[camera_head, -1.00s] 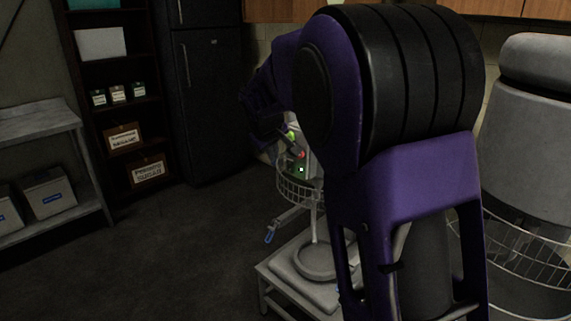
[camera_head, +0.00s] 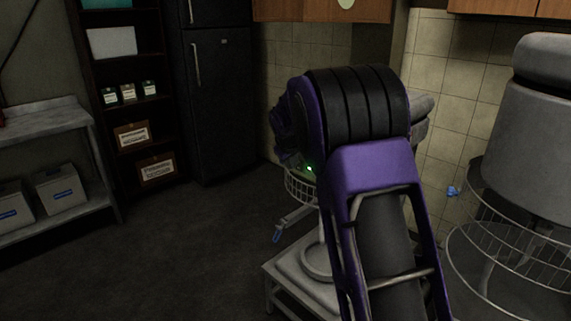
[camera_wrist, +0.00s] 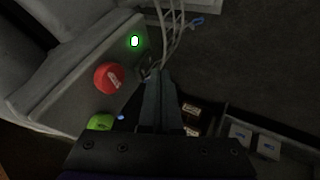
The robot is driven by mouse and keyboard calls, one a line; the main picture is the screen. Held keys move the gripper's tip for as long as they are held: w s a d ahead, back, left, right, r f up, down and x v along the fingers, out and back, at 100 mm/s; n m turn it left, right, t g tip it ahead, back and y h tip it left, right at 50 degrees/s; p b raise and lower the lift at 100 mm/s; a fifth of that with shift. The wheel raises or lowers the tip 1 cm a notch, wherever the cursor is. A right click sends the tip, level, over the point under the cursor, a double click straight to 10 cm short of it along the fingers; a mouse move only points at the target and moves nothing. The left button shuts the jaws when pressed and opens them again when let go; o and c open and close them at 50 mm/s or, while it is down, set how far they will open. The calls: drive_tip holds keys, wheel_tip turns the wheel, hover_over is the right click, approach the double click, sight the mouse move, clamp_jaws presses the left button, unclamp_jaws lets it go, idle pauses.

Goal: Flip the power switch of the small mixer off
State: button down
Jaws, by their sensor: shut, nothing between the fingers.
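The small mixer stands on a low white stand. Its wire bowl guard (camera_head: 299,188) shows left of my arm in the head view, with most of its head hidden behind my arm. In the wrist view its grey control panel (camera_wrist: 62,100) carries a lit green light (camera_wrist: 134,41), a red button (camera_wrist: 108,78) and a green button (camera_wrist: 100,122). My gripper (camera_wrist: 160,78) is shut and empty, with its tips beside the panel's right edge. A small dark part (camera_wrist: 145,66) lies by the tips; I cannot tell whether it is the switch or whether they touch.
A larger mixer (camera_head: 535,130) with a wire guard stands at the right. A dark fridge (camera_head: 218,100), a shelf rack with boxes (camera_head: 140,130) and a grey side table (camera_head: 45,118) are at the left. The floor (camera_head: 170,250) between is clear.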

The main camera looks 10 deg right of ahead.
drive_tip(key=shift+w+d, duration=0.35)
drive_tip(key=shift+d, duration=0.05)
drive_tip(key=shift+w+d+r, duration=0.15)
drive_tip(key=shift+w+d, duration=0.05)
drive_tip(key=shift+d, duration=0.05)
drive_tip(key=shift+p, duration=0.35)
drive_tip(key=shift+r+p, duration=0.5)
drive_tip(key=shift+r, duration=0.25)
